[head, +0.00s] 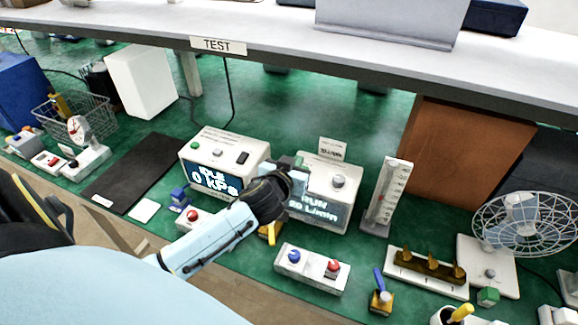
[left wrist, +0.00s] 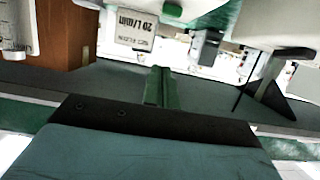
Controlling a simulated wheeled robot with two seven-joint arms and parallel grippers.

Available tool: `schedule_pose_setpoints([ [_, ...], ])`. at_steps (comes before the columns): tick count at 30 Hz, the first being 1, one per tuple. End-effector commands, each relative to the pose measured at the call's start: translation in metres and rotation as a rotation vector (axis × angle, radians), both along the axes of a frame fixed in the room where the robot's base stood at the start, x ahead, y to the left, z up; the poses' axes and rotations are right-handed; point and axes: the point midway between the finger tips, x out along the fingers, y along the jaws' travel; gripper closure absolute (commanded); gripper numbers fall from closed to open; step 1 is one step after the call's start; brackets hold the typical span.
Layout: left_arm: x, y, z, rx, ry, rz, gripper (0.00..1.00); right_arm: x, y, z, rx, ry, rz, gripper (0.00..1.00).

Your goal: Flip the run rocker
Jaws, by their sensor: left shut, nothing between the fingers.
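Two white pump boxes stand side by side on the green bench. The left pump box (head: 215,160) has a screen reading IDLE and 0 kPa, a green button, a knob and a black rocker (head: 243,157) on its top. The right pump box (head: 335,180) has a grey knob, and its screen reads RUN above a partly covered L/min figure. My left gripper (head: 298,180) is shut and empty, over the left part of the right pump box; it hides that part of the top, so I cannot see a rocker there. The closed fingers (left wrist: 157,88) show in the left wrist view. My right gripper is out of view.
A card (left wrist: 135,30) reading 20 L/min shows upside down in the wrist view. A flow meter (head: 388,195) stands right of the right pump box. A two-button box (head: 312,269) lies in front. A shelf marked TEST (head: 218,45) runs behind. A fan (head: 525,225) stands far right.

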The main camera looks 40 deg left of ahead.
Motion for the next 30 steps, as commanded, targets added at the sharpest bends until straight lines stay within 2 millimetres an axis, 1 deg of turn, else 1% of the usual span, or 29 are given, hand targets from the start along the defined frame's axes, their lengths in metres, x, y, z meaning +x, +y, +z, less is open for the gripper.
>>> schedule_pose_setpoints([
  [1,-0.010,-0.003,0.003,-0.002,-0.001,-0.001,1.00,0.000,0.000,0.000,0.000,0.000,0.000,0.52],
  [3,-0.020,-0.005,0.007,-0.001,0.001,-0.001,1.00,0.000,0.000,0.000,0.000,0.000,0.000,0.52],
  [9,-0.039,-0.009,0.016,-0.001,0.000,0.000,1.00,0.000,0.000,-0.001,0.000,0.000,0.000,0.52],
  [15,-0.045,-0.010,0.018,0.000,0.000,0.001,1.00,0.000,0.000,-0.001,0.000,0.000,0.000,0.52],
  [30,-0.045,-0.010,0.018,0.000,0.001,0.001,1.00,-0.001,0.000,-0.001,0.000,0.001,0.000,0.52],
])
